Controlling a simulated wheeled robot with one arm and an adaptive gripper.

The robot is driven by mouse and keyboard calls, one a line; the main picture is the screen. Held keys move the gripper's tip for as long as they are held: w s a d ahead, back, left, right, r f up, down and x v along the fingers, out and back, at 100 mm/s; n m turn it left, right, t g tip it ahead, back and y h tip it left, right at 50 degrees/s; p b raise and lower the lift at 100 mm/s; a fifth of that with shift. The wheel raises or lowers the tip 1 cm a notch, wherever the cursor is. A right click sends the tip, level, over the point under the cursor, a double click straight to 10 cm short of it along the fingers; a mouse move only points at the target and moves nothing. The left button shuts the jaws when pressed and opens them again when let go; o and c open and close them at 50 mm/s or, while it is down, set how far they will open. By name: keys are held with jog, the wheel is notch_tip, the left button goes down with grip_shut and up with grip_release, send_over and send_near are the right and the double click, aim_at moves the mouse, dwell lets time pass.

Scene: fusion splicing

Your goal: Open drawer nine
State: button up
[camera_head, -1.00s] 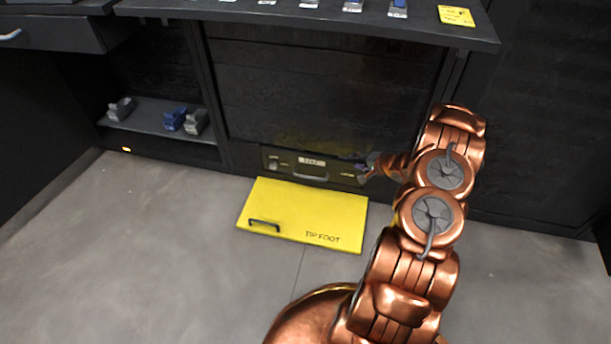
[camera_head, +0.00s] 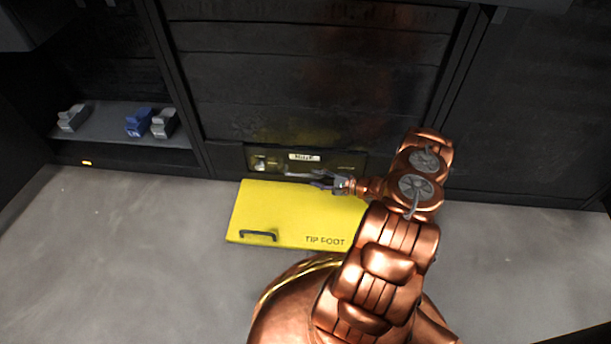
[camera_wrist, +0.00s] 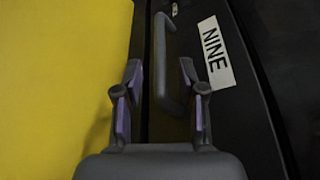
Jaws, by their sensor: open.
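Drawer nine is the low dark drawer front (camera_head: 350,160) at the base of the cabinet, with a white label reading NINE (camera_wrist: 216,52) in the wrist view. Its grey bar handle (camera_wrist: 161,65) shows in the wrist view, running lengthwise beside the label. My gripper (camera_wrist: 160,95) is open there, one finger on each side of the handle's near end. I cannot tell whether either finger touches it. In the head view my gripper (camera_head: 332,181) is in front of the drawer, over the handle's right part. The drawer looks closed.
A yellow panel (camera_head: 275,212) marked TIP FOOT, with its own dark handle (camera_head: 259,236), lies on the floor just in front of the drawer. A low shelf (camera_head: 100,140) at left holds grey and blue items. Grey floor (camera_head: 120,260) is clear at left.

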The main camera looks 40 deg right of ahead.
aim_at(311, 176)
jog(key=shift+b+x, duration=0.6)
jog(key=shift+x, duration=1.85)
jog(key=shift+c, duration=0.2)
grip_shut()
